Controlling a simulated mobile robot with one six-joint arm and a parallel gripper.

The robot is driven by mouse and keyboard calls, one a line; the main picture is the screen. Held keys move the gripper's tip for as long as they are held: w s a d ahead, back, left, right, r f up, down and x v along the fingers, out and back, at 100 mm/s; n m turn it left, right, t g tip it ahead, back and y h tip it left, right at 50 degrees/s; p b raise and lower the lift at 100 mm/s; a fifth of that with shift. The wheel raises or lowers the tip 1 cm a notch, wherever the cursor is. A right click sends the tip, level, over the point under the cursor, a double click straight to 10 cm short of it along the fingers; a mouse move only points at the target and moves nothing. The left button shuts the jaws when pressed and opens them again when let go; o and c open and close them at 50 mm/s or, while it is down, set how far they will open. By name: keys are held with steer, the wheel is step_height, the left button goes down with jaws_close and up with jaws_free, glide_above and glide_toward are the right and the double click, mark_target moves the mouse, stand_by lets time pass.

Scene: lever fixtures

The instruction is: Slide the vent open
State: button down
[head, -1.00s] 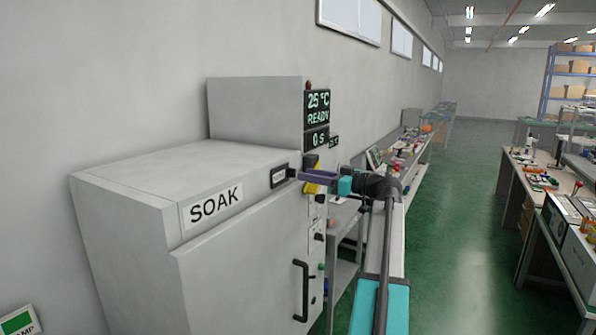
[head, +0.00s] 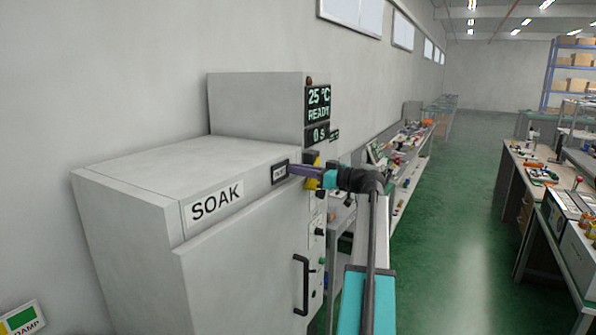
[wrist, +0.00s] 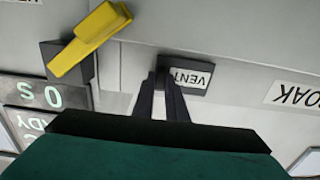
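The vent, a dark plate with a white VENT label (head: 279,173), is on the upper front of the grey SOAK oven (head: 130,255). It also shows in the wrist view (wrist: 190,78), where the lettering is upside down. My gripper (head: 290,170) reaches in from the right to the plate's right end. In the wrist view its two dark fingers (wrist: 158,76) are close together, with a narrow gap between them, at the left end of the plate. Their tips hide that end, and I cannot tell whether they grip a slider there.
A yellow lever (wrist: 90,38) on a dark block is close to my gripper. A display (head: 318,108) reads 25 °C READY. The oven door has a black handle (head: 301,285). Benches stand beyond, with clear green floor (head: 450,230) on the right.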

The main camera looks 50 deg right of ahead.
steer(key=shift+s+a+b, duration=0.35)
steer(key=shift+a+b, duration=0.45)
steer(key=shift+a, duration=0.7)
steer(key=shift+s+a+b, duration=0.4)
steer(key=shift+a+b, duration=0.4)
steer(key=shift+a, duration=0.75)
steer(key=shift+s+a+b, duration=0.35)
steer(key=shift+a+b, duration=0.45)
steer(key=shift+a, duration=0.7)
steer(key=c, duration=1.8)
jaws_free()
steer(key=shift+a, duration=0.15)
steer(key=shift+o, duration=0.2)
steer(key=shift+s, duration=0.15)
